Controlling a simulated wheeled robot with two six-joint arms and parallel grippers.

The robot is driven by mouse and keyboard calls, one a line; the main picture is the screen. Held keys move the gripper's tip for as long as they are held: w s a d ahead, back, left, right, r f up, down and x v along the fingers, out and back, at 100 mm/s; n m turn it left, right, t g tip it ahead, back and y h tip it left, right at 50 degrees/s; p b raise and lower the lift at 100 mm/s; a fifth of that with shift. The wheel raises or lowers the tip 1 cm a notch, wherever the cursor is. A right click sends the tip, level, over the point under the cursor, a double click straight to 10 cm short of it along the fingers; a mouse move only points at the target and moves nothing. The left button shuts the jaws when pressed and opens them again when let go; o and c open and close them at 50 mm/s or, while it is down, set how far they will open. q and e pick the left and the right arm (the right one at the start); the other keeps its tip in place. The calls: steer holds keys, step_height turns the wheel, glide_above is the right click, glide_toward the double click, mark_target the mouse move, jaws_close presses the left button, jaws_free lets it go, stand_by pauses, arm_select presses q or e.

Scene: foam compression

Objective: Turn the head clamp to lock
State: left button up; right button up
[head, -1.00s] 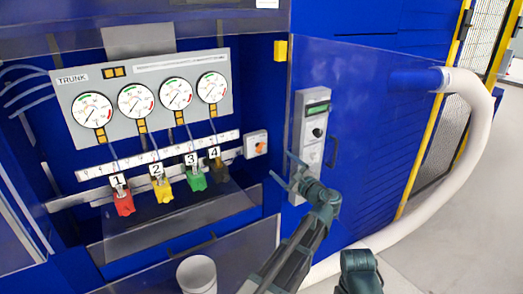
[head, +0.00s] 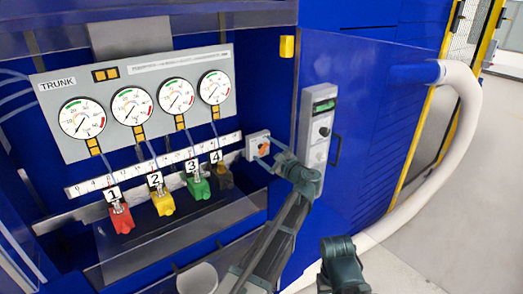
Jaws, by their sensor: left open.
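The head clamp appears to be the orange knob (head: 261,146) on a small light grey box at the right end of the numbered rail. My left gripper (head: 264,154) is open, its fingertips at the lower right of the knob and overlapping part of the box in the view. I cannot tell whether the fingers touch the knob or stand on both sides of it.
A gauge panel marked TRUNK (head: 140,100) hangs above red, yellow, green and dark clamps (head: 163,202) numbered 1 to 4. A grey control box (head: 318,125) stands close right of my left gripper. A thick white hose (head: 470,130) curves at the right.

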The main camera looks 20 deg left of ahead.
arm_select(q)
steer(key=c, duration=1.4)
steer(key=shift+o, duration=0.2)
steer(key=shift+n, duration=0.3)
steer(key=n, duration=0.4)
steer(key=shift+s+f, duration=0.1)
steer(key=n, duration=0.4)
steer(key=shift+f+n, duration=0.15)
steer(key=shift+n, duration=0.15)
steer(key=n, duration=0.4)
steer(key=shift+f+b, duration=0.1)
steer(key=shift+b, duration=0.25)
steer(key=n, duration=0.4)
steer(key=shift+f+n, duration=0.1)
steer(key=shift+n, duration=0.4)
